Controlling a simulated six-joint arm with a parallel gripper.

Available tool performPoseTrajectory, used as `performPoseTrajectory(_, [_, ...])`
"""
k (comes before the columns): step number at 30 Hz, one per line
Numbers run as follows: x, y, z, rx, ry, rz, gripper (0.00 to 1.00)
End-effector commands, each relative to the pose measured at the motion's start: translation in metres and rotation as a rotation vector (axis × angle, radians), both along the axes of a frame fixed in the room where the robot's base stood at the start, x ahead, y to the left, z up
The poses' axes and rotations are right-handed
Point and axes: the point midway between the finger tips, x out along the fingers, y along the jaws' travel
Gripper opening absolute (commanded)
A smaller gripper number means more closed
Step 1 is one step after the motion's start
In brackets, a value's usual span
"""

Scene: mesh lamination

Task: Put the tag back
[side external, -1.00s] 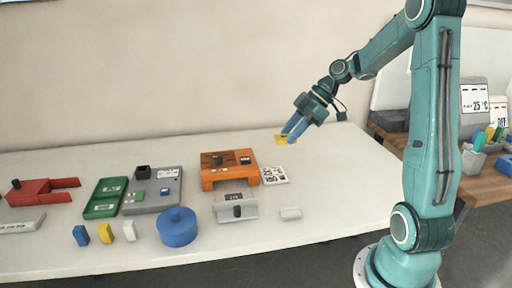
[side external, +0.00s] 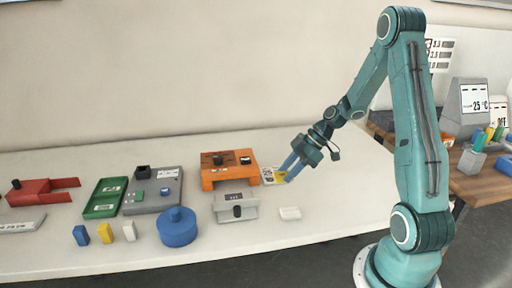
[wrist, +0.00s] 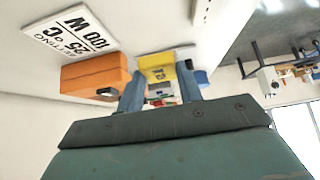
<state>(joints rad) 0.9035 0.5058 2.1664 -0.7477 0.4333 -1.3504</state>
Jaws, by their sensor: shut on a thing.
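A yellow tag (side external: 281,176) is between the blue fingers of my gripper (side external: 287,171). In the wrist view the tag (wrist: 157,67) spans the gap between the two fingertips (wrist: 160,84). My gripper is shut on it and tilted, pointing down and left. In the side view the tag overlaps the right part of a white printed card (side external: 267,174), beside the orange fixture (side external: 228,178). I cannot tell whether tag and card touch. In the wrist view the card (wrist: 72,32) reads "100 W" and "25 °C", and the orange fixture (wrist: 95,78) is left of the tag.
A grey block with a black knob (side external: 236,206) stands before the orange fixture. A white block (side external: 290,213) lies to its right. A blue round container (side external: 177,228), a green tray (side external: 104,198) and a grey fixture (side external: 160,205) are left. The table's back right is clear.

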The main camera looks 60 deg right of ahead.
Motion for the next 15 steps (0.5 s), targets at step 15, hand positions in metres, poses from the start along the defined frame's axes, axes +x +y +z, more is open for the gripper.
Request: performPoseTrajectory(15, [0.000, 0.000, -0.036, 0.000, 0.000, 0.001, 0.10])
